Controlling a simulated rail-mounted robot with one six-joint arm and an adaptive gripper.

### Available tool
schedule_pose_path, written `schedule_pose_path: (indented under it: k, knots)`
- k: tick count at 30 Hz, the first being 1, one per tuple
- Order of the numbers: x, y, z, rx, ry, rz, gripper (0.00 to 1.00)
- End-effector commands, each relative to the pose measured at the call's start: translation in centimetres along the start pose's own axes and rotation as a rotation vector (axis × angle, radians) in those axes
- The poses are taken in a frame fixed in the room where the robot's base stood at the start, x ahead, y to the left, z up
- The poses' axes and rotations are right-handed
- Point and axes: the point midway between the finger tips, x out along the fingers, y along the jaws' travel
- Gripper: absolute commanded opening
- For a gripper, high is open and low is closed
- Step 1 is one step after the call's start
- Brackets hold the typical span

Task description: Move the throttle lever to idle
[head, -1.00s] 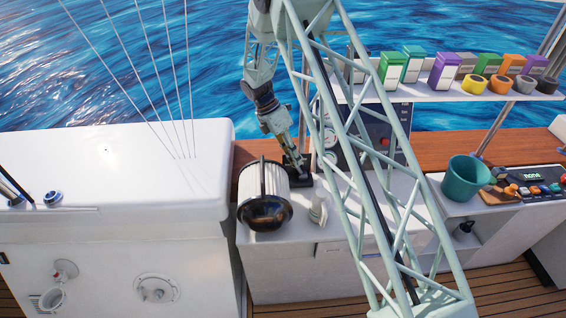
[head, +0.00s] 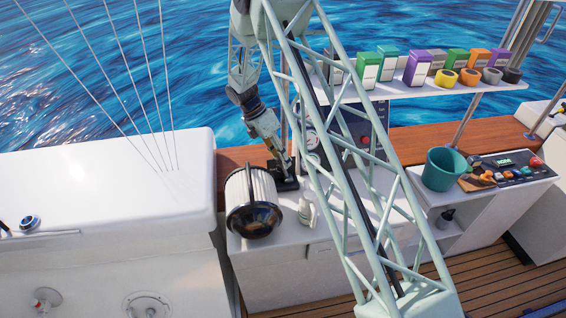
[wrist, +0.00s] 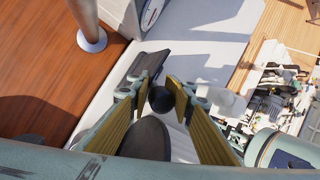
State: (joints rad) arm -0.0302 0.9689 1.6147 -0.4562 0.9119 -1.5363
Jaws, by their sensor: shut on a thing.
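The throttle lever's black round knob (wrist: 160,98) sits between the yellow-padded fingers of my gripper (wrist: 163,90) in the wrist view. My gripper is shut on it. A dark base (wrist: 150,62) shows just beyond the fingers. In the head view, my gripper (head: 286,164) reaches down to the lever's black base (head: 285,184) on the white counter, behind the ribbed canister. The fingers cover most of the lever, and I cannot read its exact position.
A white ribbed canister with a black end (head: 250,200) and a white bottle (head: 307,210) stand close by. A gauge panel (head: 365,135) is to the right. A metal post (wrist: 88,30) rises beside my gripper. Engine parts (wrist: 275,95) show at the right of the wrist view.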

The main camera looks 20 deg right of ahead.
Motion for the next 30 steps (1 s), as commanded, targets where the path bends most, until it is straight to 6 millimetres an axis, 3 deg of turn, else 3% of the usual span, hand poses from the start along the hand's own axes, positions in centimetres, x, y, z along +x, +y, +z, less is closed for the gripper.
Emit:
schedule_pose_path:
  k: [1, 15, 16, 17, 30]
  knots:
    - [0.89, -0.81, -0.13, -0.002, 0.004, -0.021, 0.00]
    - [1.05, -0.82, -0.23, -0.002, 0.005, -0.023, 0.00]
    - [1.06, -0.82, -0.23, -0.002, 0.005, -0.023, 0.20]
    - [1.07, -0.84, -0.24, -0.002, 0.006, -0.023, 0.22]
    - [0.77, -0.71, -0.24, -0.002, 0.005, -0.019, 0.24]
